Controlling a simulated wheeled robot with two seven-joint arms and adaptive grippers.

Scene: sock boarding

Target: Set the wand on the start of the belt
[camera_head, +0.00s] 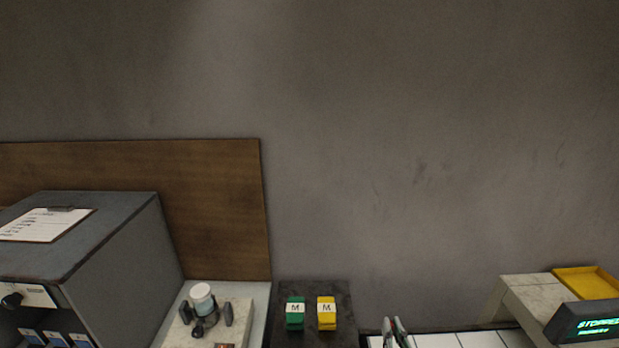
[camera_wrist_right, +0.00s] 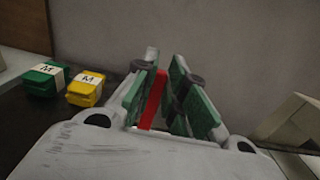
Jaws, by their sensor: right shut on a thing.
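My right gripper (camera_head: 394,328) shows at the bottom edge of the head view, in front of the white belt (camera_head: 462,341). In the right wrist view my right gripper (camera_wrist_right: 165,72) has its green-padded fingers around a narrow red piece (camera_wrist_right: 153,101), which I take to be the wand. The rest of the wand is hidden behind the fingers and wrist. In the head view the belt's white slats run right from beside the gripper, and its near part is cut off. My left gripper is out of view.
Green (camera_head: 295,313) and yellow (camera_head: 326,313) packs marked M stand on a dark surface left of the gripper. A display (camera_head: 585,322) and yellow tray (camera_head: 587,282) are at right. A grey cabinet (camera_head: 125,255) and a white-capped fixture (camera_head: 202,298) are at left.

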